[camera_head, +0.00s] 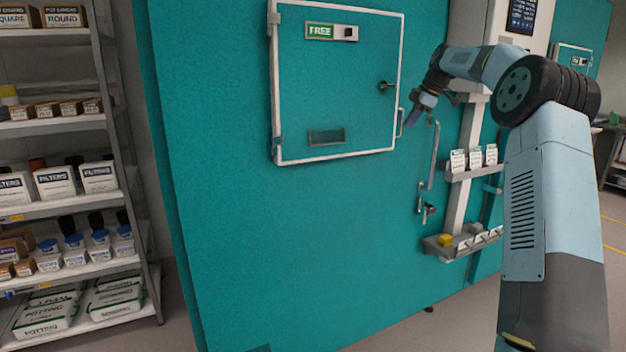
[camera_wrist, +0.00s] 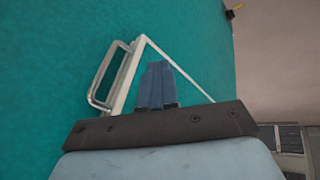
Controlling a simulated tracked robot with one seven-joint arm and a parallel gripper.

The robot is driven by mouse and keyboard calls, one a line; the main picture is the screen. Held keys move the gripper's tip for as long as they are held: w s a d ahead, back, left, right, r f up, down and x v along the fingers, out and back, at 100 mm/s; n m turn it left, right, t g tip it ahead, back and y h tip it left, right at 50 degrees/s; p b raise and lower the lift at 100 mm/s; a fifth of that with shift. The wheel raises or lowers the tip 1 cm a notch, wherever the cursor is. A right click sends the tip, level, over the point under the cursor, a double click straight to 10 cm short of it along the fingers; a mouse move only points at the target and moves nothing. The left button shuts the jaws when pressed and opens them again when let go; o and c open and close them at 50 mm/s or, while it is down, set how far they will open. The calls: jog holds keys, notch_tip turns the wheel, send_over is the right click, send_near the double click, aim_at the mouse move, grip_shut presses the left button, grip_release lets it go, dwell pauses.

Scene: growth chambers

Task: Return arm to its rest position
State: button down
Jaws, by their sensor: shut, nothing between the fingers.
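My arm reaches up and across from the right side of the head view. My gripper (camera_head: 411,117) is at its far end, just right of the handle on the teal chamber hatch. In the wrist view my gripper (camera_wrist: 157,68) shows as two blue fingers shut together with nothing between them. The white-framed hatch (camera_head: 340,90) looks shut in the head view. Its metal handle (camera_wrist: 103,78) is left of the fingers in the wrist view, apart from them. I cannot tell the exact depth gap to the hatch.
A shelf rack (camera_head: 78,128) with boxes and bottles stands at the left. A long vertical handle (camera_head: 433,160) is below my gripper. A wall tray (camera_head: 440,249) and a card ledge (camera_head: 462,175) are on the chamber's right side. Floor is free at the lower front.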

jog(key=s+a+r+m+h, duration=0.15)
jog(key=s+a, duration=0.25)
jog(key=s, duration=0.4)
jog(key=s+a+r+m+h, duration=0.1)
jog(key=s+a+r+m, duration=0.2)
jog(key=s, duration=0.6)
jog(key=s+a+m+h, duration=0.1)
jog(key=s+a+m, duration=0.2)
jog(key=s+a, duration=0.35)
jog(key=s+d+f+m, duration=0.1)
jog(key=s+f+m, duration=0.2)
jog(key=s, duration=0.8)
jog(key=s+d+f+m+t, duration=0.1)
jog(key=s+f+m, duration=0.2)
jog(key=s+f, duration=0.3)
jog(key=s+d+f+m+t, duration=0.1)
jog(key=s+f, duration=0.4)
jog(key=s, duration=1.1)
jog(key=shift+s+d+m, duration=0.2)
jog(key=shift+d+m, duration=0.35)
jog(key=shift+m, duration=0.7)
jog(key=c, duration=1.8)
grip_release()
jog(key=shift+h, duration=0.25)
